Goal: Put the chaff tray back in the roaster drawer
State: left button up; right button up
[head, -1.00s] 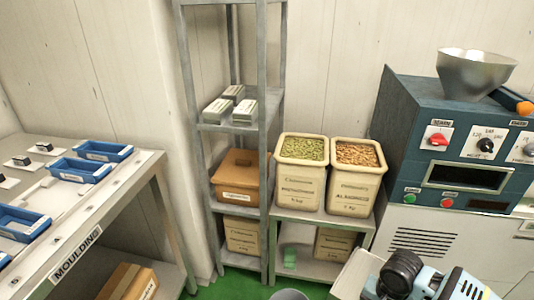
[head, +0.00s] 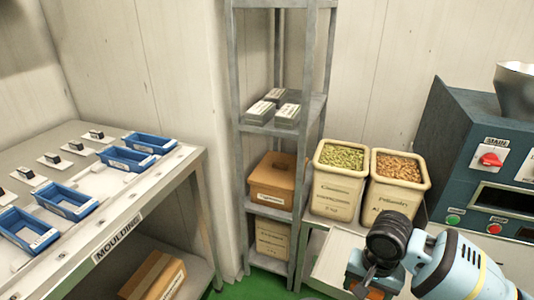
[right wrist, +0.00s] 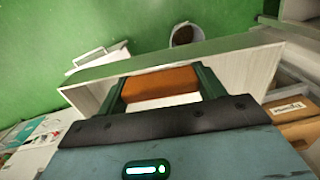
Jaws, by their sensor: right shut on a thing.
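The chaff tray (head: 335,258) is a pale grey box with an orange handle (right wrist: 160,84). My right gripper (head: 366,288) is shut on this handle; in the right wrist view its two dark green fingers stand at either end of the orange bar. The tray (right wrist: 235,62) hangs in the air over the green floor, in front of the low bin stand. The blue roaster (head: 462,140) stands at the right edge, partly cut off, with its knob and dark window showing. Its drawer is not visible. My left gripper is not in view.
Two bins of nuts (head: 340,190) stand on the low stand behind the tray. A grey metal shelf (head: 238,130) with boxes stands left of it. The moulding table (head: 180,165) with blue trays (head: 125,158) is at the left. A grey bucket (right wrist: 183,35) is on the floor.

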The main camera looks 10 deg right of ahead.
jog(key=a+r+n, duration=0.1)
jog(key=r, duration=0.1)
jog(key=w+a+r+n, duration=0.1)
jog(key=a+r, duration=0.1)
jog(key=r, duration=0.1)
jog(key=w+a+r+n, duration=0.1)
jog(key=a+r, duration=0.1)
jog(key=shift+w+r+n, duration=0.15)
jog(key=shift+r+n, duration=0.15)
jog(key=shift+r, duration=0.1)
notch_tip(320, 180, up, 7)
jog(key=s+a+n, duration=0.1)
jog(key=a+n, duration=0.1)
jog(key=n, duration=0.2)
jog(key=shift+s+a, duration=0.3)
jog(key=shift+s, duration=0.05)
jog(key=shift+r, duration=0.1)
